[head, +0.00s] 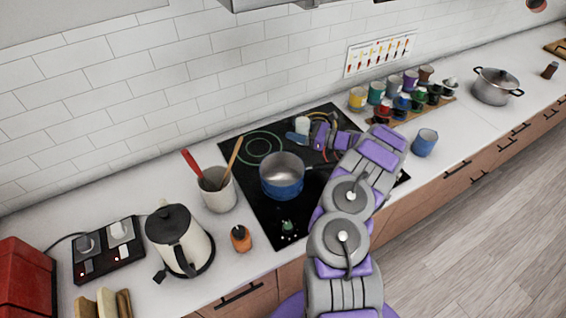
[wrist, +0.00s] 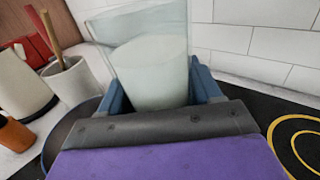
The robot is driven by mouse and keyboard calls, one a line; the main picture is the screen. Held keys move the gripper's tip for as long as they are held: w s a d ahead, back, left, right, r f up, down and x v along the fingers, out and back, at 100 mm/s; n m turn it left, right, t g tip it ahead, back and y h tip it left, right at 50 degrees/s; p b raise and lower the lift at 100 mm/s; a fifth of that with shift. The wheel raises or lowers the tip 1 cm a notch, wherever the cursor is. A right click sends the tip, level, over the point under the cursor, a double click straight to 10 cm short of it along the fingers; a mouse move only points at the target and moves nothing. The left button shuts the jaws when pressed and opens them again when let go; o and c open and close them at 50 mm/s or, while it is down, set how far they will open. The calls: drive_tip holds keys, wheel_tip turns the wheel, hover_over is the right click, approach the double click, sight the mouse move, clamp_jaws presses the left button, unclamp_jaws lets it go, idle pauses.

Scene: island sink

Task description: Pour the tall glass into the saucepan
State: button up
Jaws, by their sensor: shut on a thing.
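The saucepan (head: 283,188) is blue outside with a pale, empty-looking inside. It stands on the black cooktop, its dark handle pointing right toward my arm. My gripper (head: 302,132) is shut on the tall glass (head: 302,123), behind and slightly right of the saucepan in the head view. In the wrist view, the clear glass (wrist: 150,65) stands between the blue fingers of my gripper (wrist: 158,88), holding whitish contents. It looks close to upright. Its base is hidden by my gripper. A dark curved rim at the wrist view's left edge may be the saucepan; I cannot tell.
A utensil crock (head: 218,192) stands left of the cooktop (head: 262,222), with a kettle (head: 178,240) and a small orange-brown pot (head: 240,238) nearby. Several jars and a blue cup (head: 425,142) stand right of it. The tiled wall (head: 200,75) runs behind.

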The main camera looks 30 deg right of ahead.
drive_tip(key=shift+s+a+r+n, duration=0.1)
drive_tip(key=shift+a+n, duration=0.2)
drive_tip(key=shift+a, duration=0.05)
drive_tip(key=shift+s+d+n+h+p, duration=0.1)
drive_tip(key=shift+d+n+h+p, duration=0.3)
drive_tip(key=shift+n, duration=0.3)
drive_tip(key=shift+d+n, duration=0.1)
drive_tip(key=shift+n, duration=0.2)
drive_tip(key=shift+s+a+r+n+g, duration=0.1)
drive_tip(key=shift+s+a+n+g, duration=0.05)
drive_tip(key=shift+a+n+g, duration=0.3)
drive_tip(key=shift+s+a+f+n+h+b, duration=0.25)
drive_tip(key=shift+f+n+b, duration=0.25)
drive_tip(key=shift+n, duration=0.35)
drive_tip(key=shift+s+a+f+n+h+b, duration=0.1)
drive_tip(key=shift+a+f+n+h+b, duration=0.2)
drive_tip(key=shift+n+b, duration=0.4)
drive_tip(key=shift+f+n+h+b, duration=0.3)
drive_tip(key=shift+n+b, duration=0.45)
drive_tip(key=shift+n, duration=0.15)
